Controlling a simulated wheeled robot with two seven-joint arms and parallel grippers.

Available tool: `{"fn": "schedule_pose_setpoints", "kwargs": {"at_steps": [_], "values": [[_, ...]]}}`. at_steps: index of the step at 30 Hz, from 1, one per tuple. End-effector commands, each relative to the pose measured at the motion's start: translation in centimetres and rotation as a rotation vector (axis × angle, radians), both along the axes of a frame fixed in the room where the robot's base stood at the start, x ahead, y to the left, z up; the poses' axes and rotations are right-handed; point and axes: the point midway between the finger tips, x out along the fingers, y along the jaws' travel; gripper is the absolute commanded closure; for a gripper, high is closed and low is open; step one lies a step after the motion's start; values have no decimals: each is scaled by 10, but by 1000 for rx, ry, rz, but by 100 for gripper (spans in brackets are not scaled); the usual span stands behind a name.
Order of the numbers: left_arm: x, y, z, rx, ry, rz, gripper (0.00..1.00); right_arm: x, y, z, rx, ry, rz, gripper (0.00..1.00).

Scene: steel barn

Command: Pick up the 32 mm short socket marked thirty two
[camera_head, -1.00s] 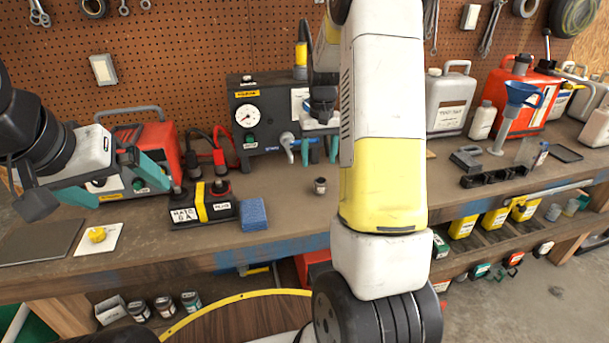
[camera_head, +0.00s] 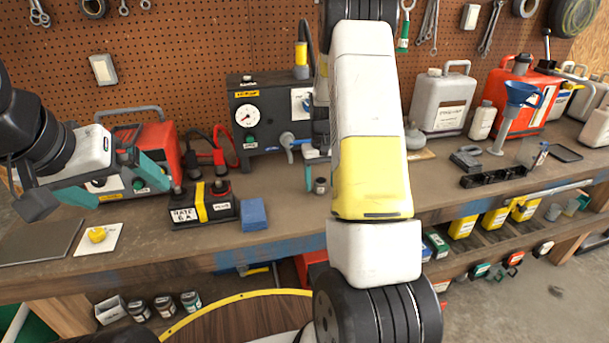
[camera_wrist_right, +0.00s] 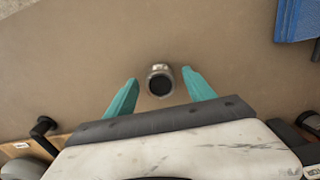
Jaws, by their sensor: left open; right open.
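A small dark metal socket (camera_head: 320,186) stands on the workbench near its middle, just left of my right arm's yellow section. In the right wrist view the socket (camera_wrist_right: 160,82) shows a round dark opening, with no readable marking. My right gripper (camera_head: 317,178) is open, partly hidden behind my arm in the head view. In the right wrist view its teal fingertips (camera_wrist_right: 160,77) lie on either side of the socket, apart from it. My left gripper (camera_head: 118,181) is open and empty over the left part of the bench.
A blue block (camera_head: 253,214) and a black battery-like box (camera_head: 203,207) stand left of the socket. A gauge unit (camera_head: 262,120) stands behind. A black rack (camera_head: 493,177) and a red can (camera_head: 517,98) are at the right. Bench around the socket is clear.

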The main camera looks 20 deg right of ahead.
Motion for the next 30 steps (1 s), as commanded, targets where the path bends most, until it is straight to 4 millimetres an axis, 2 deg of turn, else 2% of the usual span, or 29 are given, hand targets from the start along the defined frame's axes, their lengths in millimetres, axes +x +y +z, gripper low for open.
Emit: {"fn": "schedule_pose_setpoints", "kwargs": {"at_steps": [2,9,12,23,30], "values": [[0,0,0,0,0,0,0,0,0,0,0,0,0,37],[0,0,0,0,0,0,0,0,0,1,0,-1,0,84],[0,0,0,0,0,0,0,0,0,1,0,-1,0,100],[0,0,0,0,0,0,0,1,0,4,0,-2,0,100],[0,0,0,0,0,0,0,1,0,26,0,-5,1,100]]}}
